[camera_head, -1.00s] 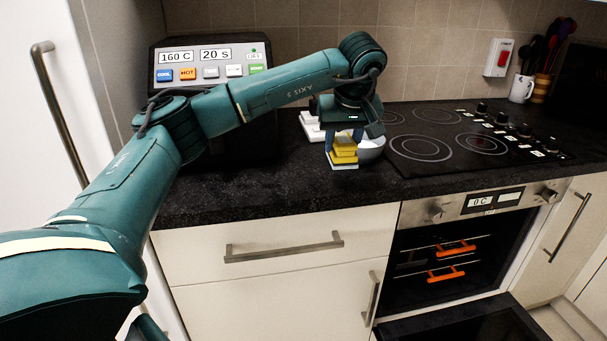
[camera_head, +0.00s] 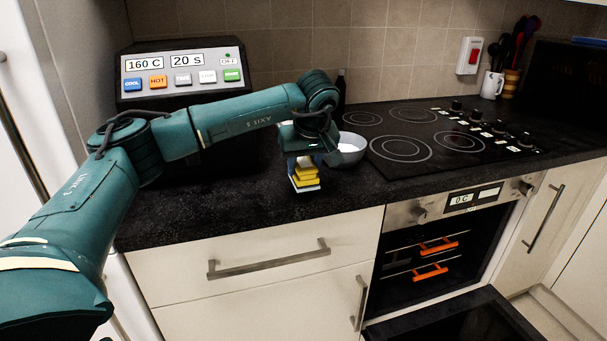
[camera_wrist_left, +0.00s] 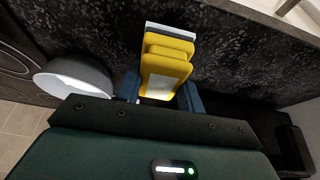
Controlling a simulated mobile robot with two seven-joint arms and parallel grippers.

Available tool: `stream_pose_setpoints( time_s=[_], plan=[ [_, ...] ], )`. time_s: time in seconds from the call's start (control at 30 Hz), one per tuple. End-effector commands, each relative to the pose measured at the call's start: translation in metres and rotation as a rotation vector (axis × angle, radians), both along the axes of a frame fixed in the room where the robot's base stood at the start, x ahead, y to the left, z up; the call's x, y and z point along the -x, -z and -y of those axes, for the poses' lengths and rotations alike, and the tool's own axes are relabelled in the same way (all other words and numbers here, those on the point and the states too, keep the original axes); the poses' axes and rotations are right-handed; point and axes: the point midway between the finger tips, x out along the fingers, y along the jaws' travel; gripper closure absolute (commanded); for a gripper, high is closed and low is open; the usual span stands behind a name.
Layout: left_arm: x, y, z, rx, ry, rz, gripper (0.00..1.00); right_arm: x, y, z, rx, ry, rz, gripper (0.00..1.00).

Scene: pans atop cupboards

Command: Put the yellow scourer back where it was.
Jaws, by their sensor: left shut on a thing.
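The yellow scourer (camera_head: 306,179) hangs below my left gripper (camera_head: 303,166) over the black worktop, left of the hob, in the head view. In the left wrist view the scourer (camera_wrist_left: 168,52) sits between the two blue fingers, which are shut on it. It looks stepped, with a white layer at its far end; I cannot tell whether that layer is part of it. Whether it touches the worktop is unclear. My right gripper is not in view.
A pale bowl (camera_head: 350,150) stands close to the right of the gripper. The control box (camera_head: 183,70) stands at the back left. The oven (camera_head: 425,262) is open, with orange-handled pans inside. The worktop (camera_head: 215,205) is bare at front left.

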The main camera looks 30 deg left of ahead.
Motion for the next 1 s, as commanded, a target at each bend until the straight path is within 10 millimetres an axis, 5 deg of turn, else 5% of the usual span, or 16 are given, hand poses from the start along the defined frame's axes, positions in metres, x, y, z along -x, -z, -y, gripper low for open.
stream_pose_setpoints(
  time_s=[0.13,0.5,0.53,0.8,1.0],
  plan=[
    [0.0,0.022,-0.001,-0.001,-0.001,-0.001,0.96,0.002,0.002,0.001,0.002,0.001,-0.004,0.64],
    [0.0,0.027,0.0,-0.001,0.0,-0.001,0.96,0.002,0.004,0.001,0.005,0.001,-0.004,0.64],
    [0.0,0.027,0.0,-0.001,0.0,-0.001,0.62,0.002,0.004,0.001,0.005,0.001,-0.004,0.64],
    [0.0,0.027,0.0,-0.001,0.0,-0.001,0.41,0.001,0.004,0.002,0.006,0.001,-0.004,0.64],
    [0.0,0.026,0.0,-0.001,0.0,-0.001,0.41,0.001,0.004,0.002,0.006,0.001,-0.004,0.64]
  ],
)
